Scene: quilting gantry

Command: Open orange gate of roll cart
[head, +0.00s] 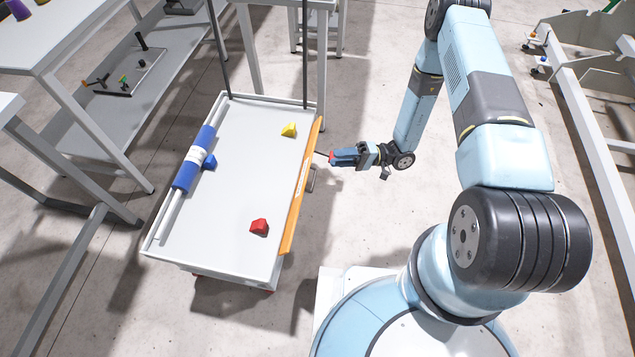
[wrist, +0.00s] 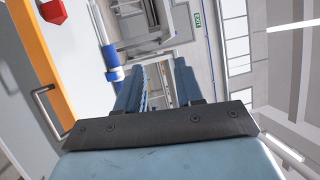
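The roll cart (head: 215,225) has a pale flat bed. Its orange gate (head: 300,190) runs along the right side of the bed and looks closed against it. My gripper (head: 338,157) is just right of the gate, near its far half, apart from the orange panel. In the wrist view the gate (wrist: 38,60) is at the left, with a metal bar handle (wrist: 42,104) on its face. The handle lies left of my two blue fingers (wrist: 157,85), outside the gap between them. The fingers are apart with nothing between them.
A blue-and-white roll (head: 195,158) lies along the bed's left side. A yellow block (head: 289,130) and a red block (head: 259,227) are on the bed. Grey tables (head: 75,85) stand at the left. A white frame (head: 590,120) is at the right.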

